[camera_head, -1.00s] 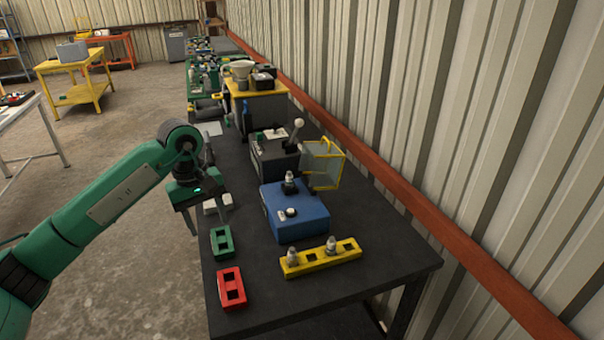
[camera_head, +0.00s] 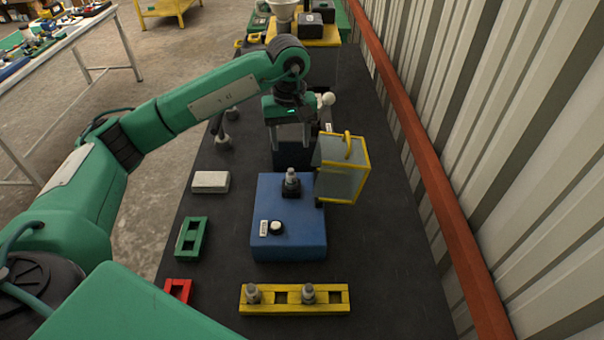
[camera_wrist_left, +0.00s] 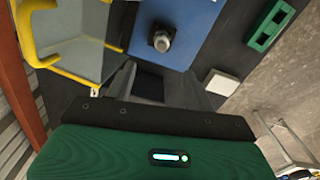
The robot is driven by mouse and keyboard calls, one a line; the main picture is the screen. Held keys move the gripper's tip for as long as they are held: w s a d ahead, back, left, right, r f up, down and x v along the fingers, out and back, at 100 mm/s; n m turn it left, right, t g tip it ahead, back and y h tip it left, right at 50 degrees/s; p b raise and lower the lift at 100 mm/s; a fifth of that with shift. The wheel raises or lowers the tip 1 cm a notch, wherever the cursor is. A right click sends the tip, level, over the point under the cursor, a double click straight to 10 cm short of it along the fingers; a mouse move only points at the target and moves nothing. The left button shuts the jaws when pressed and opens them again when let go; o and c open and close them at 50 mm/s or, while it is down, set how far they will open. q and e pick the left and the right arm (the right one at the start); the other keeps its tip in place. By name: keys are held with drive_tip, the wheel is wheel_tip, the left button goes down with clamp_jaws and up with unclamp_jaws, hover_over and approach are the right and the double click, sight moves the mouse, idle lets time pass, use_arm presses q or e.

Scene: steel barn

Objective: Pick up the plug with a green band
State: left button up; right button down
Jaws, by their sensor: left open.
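A grey plug (camera_head: 291,178) stands upright in a black socket on the blue box (camera_head: 268,190); it also shows in the left wrist view (camera_wrist_left: 161,40). Two more grey plugs, a left one (camera_head: 253,294) and a right one (camera_head: 308,293), stand in the yellow rack (camera_head: 281,307) at the near end of the bench. I cannot make out a green band on any of them. My left gripper (camera_head: 290,146) is open and empty, pointing down just beyond the blue box, beside the yellow-framed guard. My right gripper is not in view.
The yellow-framed clear guard (camera_head: 342,168) stands right of the gripper. A green rack (camera_head: 192,238), a red rack (camera_head: 178,290) and a white block (camera_head: 210,182) lie along the bench's left side. The corrugated wall bounds the right; the black bench (camera_head: 378,255) is bare there.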

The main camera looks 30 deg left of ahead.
use_arm(q)
drive_tip(key=p, duration=0.1)
hover_over(291, 170)
drive_tip(key=f, duration=0.4)
drive_tip(key=shift+w+a+f, duration=0.1)
drive_tip(key=shift+a+f, duration=0.1)
drive_tip(key=shift+f, duration=0.2)
wheel_tip(291, 170, down, 2)
drive_tip(key=shift+w+d+f+p, duration=0.1)
drive_tip(key=shift+w+f+p, duration=0.05)
drive_tip(key=shift+p, duration=0.35)
drive_tip(key=shift+f, duration=0.2)
drive_tip(key=f+p, duration=0.1)
drive_tip(key=f, duration=0.1)
drive_tip(key=f+p, duration=0.2)
drive_tip(key=shift+s, duration=0.2)
drive_tip(key=shift+f, duration=0.3)
drive_tip(key=shift+c, duration=0.2)
drive_tip(key=c, duration=1)
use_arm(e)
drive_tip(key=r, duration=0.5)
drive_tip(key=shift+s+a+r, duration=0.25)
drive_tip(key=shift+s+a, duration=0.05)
